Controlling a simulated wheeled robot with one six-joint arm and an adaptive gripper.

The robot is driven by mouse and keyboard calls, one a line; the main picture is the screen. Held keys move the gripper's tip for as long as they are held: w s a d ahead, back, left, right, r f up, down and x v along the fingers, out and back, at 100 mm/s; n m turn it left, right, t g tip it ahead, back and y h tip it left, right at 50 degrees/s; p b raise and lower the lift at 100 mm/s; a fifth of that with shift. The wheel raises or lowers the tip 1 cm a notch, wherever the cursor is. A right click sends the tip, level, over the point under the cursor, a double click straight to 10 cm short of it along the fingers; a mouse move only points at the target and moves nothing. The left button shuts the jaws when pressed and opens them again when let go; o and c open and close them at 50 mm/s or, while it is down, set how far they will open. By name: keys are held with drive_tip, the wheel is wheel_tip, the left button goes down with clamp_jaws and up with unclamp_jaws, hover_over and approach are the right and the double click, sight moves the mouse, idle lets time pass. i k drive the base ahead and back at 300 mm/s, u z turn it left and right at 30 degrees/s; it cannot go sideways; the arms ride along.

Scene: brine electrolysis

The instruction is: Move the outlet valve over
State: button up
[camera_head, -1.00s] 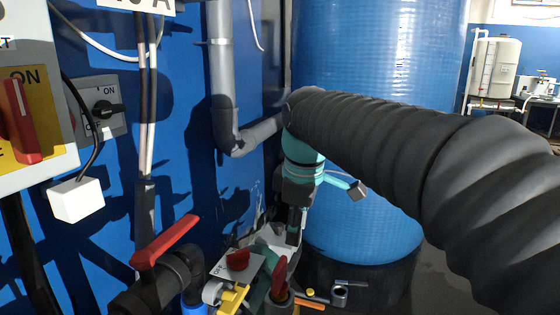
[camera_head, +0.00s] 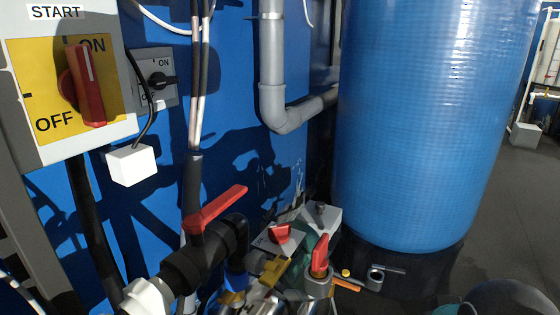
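Several valves with red handles stand low by the blue wall; I cannot tell from the frame which one is the outlet valve. One is a long red lever (camera_head: 217,208) on a thick black pipe, slanting up to the right. Another is a red handle (camera_head: 320,256) standing nearly upright on a fitting near the tank's foot. A red knob (camera_head: 279,234) sits on a pale labelled plate between them. My gripper is out of view. Only a dark, rounded part of my arm with a bit of teal shows at the bottom right corner.
A large blue tank (camera_head: 430,120) stands right of the valves. A grey pipe (camera_head: 272,70) runs down the wall. A switch box (camera_head: 75,145) with a red ON/OFF switch is at the left. Dark floor (camera_head: 510,210) is open at the right.

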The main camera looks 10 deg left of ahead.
sight(194, 224)
drive_tip(key=u, duration=0.45)
drive_tip(key=k, duration=0.2)
drive_tip(key=u, duration=0.9)
